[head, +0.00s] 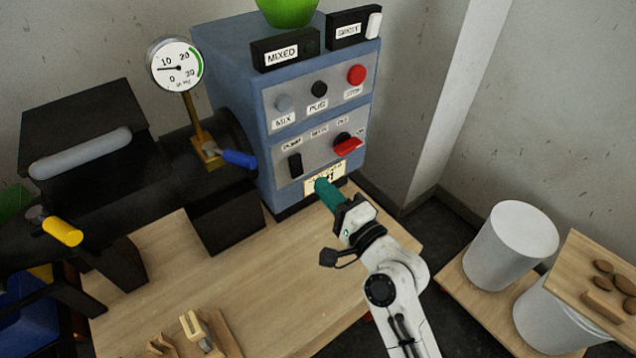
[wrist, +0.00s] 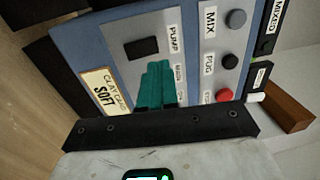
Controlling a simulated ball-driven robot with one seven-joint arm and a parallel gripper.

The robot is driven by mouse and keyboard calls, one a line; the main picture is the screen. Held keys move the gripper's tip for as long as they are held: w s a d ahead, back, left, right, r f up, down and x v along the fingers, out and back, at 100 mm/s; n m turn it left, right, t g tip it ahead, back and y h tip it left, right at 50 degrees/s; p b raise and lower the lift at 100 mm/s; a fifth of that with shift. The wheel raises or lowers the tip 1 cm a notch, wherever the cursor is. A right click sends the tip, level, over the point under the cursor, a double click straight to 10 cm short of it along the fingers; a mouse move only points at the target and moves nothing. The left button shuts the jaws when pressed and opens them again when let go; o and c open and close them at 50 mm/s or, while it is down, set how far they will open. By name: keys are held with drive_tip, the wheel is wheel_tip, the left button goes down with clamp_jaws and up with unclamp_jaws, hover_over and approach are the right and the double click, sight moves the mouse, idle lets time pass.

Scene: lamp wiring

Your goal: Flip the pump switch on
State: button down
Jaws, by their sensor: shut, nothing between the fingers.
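The pump switch (head: 295,164) is a small black rocker under the PUMP label on the lower panel of the blue control box (head: 225,55). It also shows in the wrist view (wrist: 142,46), just beyond my fingertips. Whether it is set on or off is too small to tell. My gripper (head: 321,184) has teal fingers, shut and empty. In the head view its tips are below and to the right of the switch, in front of the yellow clay-grade card. In the wrist view the fingers (wrist: 158,66) point toward the panel and cover part of it.
A red-handled selector (head: 347,148) sits right of the switch. The mix button (head: 284,103), black pug button (head: 319,89) and red stop button (head: 356,75) are above. A gauge (head: 174,66) and a blue-handled valve (head: 238,158) stand left. The wooden tabletop (head: 290,285) is mostly clear.

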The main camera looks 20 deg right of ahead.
drive_tip(key=s+d+r, duration=0.1)
drive_tip(key=s+d, duration=0.1)
drive_tip(key=s, duration=0.4)
drive_tip(key=shift+d, duration=0.15)
idle(0.3)
drive_tip(key=s+d+f+n+g+h+p, duration=0.3)
drive_tip(key=s+d+f+n+g, duration=0.1)
drive_tip(key=s+f+n+g, duration=0.7)
drive_tip(key=s+d+f+n+g+h, duration=0.1)
drive_tip(key=s+d+g+h, duration=0.1)
drive_tip(key=s, duration=0.6)
drive_tip(key=s+d+f+n+g+h+p, duration=0.1)
drive_tip(key=s+d+g, duration=0.3)
drive_tip(key=s, duration=0.4)
drive_tip(key=shift+s+d+f+h+p, duration=0.3)
drive_tip(key=shift+d+f+h, duration=0.2)
drive_tip(key=shift+d+f, duration=0.25)
